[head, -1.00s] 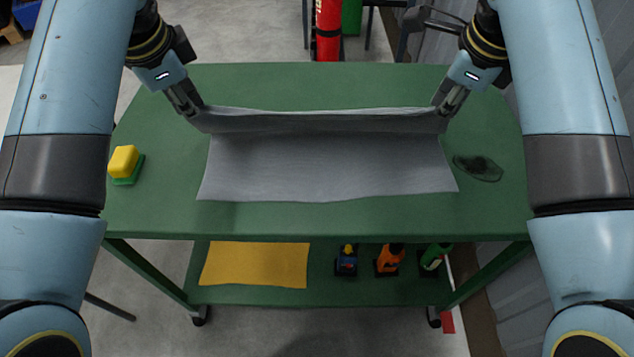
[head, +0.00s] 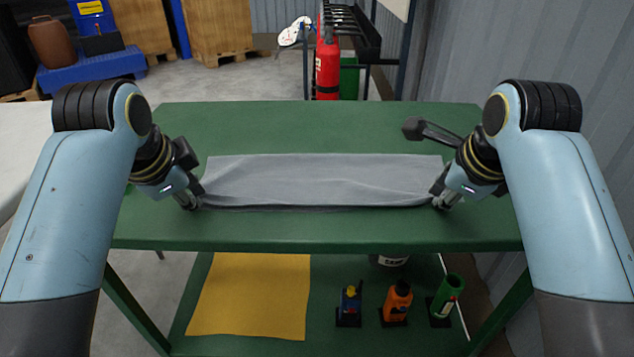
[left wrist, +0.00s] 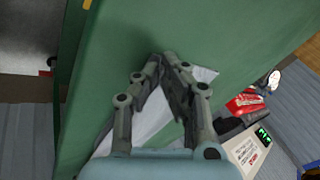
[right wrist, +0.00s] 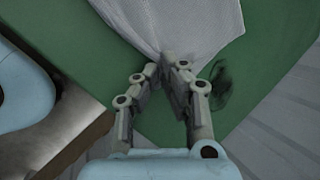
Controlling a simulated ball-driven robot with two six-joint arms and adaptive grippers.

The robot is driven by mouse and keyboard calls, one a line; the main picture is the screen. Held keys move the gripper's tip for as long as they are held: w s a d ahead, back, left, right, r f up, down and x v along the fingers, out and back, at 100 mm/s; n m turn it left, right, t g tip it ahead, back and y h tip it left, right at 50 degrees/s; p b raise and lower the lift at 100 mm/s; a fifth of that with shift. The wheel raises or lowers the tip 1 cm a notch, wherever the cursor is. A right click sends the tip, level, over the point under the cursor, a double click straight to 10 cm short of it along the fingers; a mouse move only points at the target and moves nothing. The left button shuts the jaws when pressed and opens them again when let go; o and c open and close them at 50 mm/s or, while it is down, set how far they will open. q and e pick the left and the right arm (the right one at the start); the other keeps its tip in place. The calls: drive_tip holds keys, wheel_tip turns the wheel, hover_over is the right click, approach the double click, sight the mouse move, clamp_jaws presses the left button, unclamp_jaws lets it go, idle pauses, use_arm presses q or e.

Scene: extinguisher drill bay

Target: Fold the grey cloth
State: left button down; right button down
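The grey cloth (head: 320,180) lies across the middle of the green table as a wide, low strip, apparently doubled over, with its near edge bunched slightly. It also shows behind the fingers in the left wrist view (left wrist: 155,118) and in the right wrist view (right wrist: 170,25). My left gripper (head: 193,202) is at its near left corner, fingertips closed together on the cloth. My right gripper (head: 438,200) is at its near right corner, with cloth gathered between the closed fingertips. Whether the layers line up underneath is hidden.
The green table (head: 300,228) is clear in front of and behind the cloth. A dark patch (right wrist: 221,86) lies on the table near my right gripper. The lower shelf holds a yellow sheet (head: 250,295) and several bottles (head: 397,302). A red extinguisher (head: 328,65) stands beyond the table.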

use_arm(q)
drive_tip(key=c, duration=1.2)
unclamp_jaws()
use_arm(e)
drive_tip(key=c, duration=1.2)
unclamp_jaws()
